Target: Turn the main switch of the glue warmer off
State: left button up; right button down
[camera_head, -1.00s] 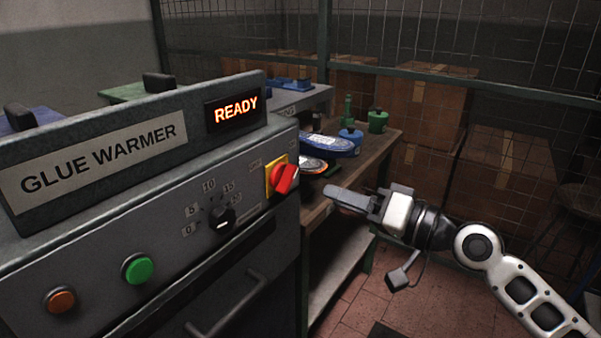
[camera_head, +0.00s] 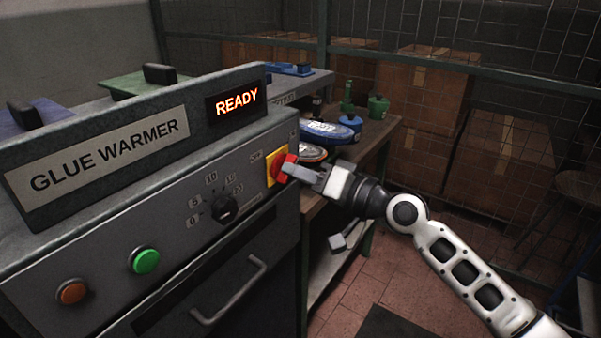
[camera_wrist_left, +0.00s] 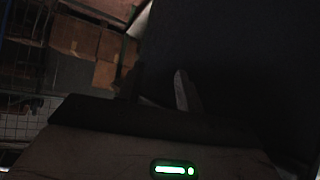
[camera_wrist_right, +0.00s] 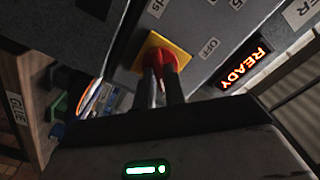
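The glue warmer (camera_head: 100,250) is a grey cabinet at the left of the head view, with a lit READY display (camera_head: 237,102). Its main switch (camera_head: 279,168) is a red rotary handle on a yellow plate near the panel's right end. It also shows in the right wrist view (camera_wrist_right: 168,57), where an OFF label is beside the plate. My right gripper (camera_head: 294,170) is at the switch. Its two fingers (camera_wrist_right: 160,80) are close together on the red handle and partly hide it. My left gripper (camera_wrist_left: 180,90) is dark in its wrist view; its opening cannot be made out.
The panel also has a black dial (camera_head: 224,209), a green button (camera_head: 145,261), an orange button (camera_head: 71,292) and a handle bar (camera_head: 232,290). A wooden bench (camera_head: 378,140) with blue and green items stands to the right. Cardboard boxes (camera_head: 510,165) stand behind wire mesh.

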pick_arm(q)
jog(key=shift+f, duration=0.1)
notch_tip(320, 180, down, 6)
jog(key=d+t+h+b, duration=0.1)
jog(key=b, duration=1.4)
jog(key=shift+d, duration=0.3)
pick_arm(e)
jog(key=n, duration=1.7)
jog(key=shift+n, duration=0.4)
pick_arm(q)
jog(key=shift+w, duration=0.15)
jog(key=shift+r, duration=0.2)
pick_arm(e)
jog(key=c, duration=1.5)
grip_release()
jog(key=shift+o, duration=0.2)
